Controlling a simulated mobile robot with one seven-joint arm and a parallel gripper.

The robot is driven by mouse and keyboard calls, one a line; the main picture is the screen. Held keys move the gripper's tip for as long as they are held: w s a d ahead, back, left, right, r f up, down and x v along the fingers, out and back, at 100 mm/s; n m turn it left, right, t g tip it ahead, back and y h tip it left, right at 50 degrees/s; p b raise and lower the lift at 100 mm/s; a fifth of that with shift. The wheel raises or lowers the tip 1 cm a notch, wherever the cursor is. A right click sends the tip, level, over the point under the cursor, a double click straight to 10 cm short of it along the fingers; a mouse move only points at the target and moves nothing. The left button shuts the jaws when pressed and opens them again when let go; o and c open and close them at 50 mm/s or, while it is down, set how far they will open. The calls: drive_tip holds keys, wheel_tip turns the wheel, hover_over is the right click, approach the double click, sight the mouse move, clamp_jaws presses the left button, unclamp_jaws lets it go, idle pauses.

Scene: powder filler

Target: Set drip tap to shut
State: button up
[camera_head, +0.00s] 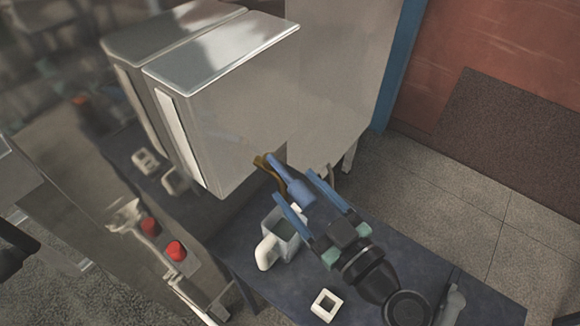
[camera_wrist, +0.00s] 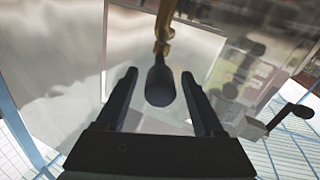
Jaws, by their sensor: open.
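The drip tap has a brass body (camera_head: 268,168) on the front of the steel machine and a blue handle (camera_head: 291,184) slanting down to the right from it. In the wrist view the brass part (camera_wrist: 165,27) comes down from the top, and the handle, dark there (camera_wrist: 160,84), hangs from it. My gripper (camera_head: 293,183) is open, with its blue fingers on either side of the handle. In the wrist view the gripper (camera_wrist: 159,73) shows a gap between each finger and the handle. I cannot tell which tap setting this handle angle is.
A container with a white handle (camera_head: 267,251) stands on the dark blue table (camera_head: 239,255) just below my gripper. A white square frame (camera_head: 326,305) lies nearer. The steel machine housing (camera_head: 230,110) rises behind the tap. A red button (camera_head: 176,251) is at the left.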

sight(290, 179)
drive_tip(key=shift+p+x, duration=0.5)
drive_tip(key=shift+x, duration=1.2)
clamp_jaws()
